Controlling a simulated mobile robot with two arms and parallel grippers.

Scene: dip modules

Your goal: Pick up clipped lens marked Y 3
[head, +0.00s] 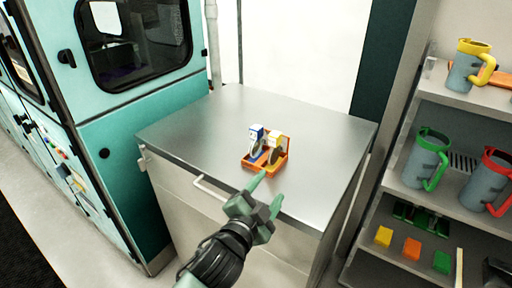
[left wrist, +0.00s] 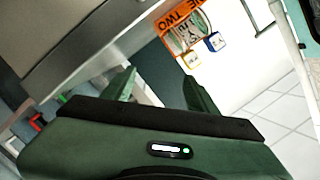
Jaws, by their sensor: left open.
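A small orange tray (head: 250,163) stands near the front edge of the metal cabinet top. In it stand a yellow-and-white clipped lens (head: 276,140) on the right and a blue-and-white one (head: 256,133) on the left; their marks are too small to read. In the left wrist view, the orange tray (left wrist: 178,18) bears the word TWO, and the yellow (left wrist: 190,58) and blue (left wrist: 215,42) clips show beside it. My left gripper (head: 269,189) is open and empty, in front of the tray and apart from it. Its fingers also show in the left wrist view (left wrist: 160,86). My right gripper is not seen.
The grey cabinet top (head: 190,125) is otherwise clear. A teal machine (head: 140,120) stands left. A shelf (head: 450,95) on the right holds yellow-, green- and red-trimmed jugs, with several coloured blocks (head: 412,247) lower down. A white handle (head: 208,187) juts from the cabinet front.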

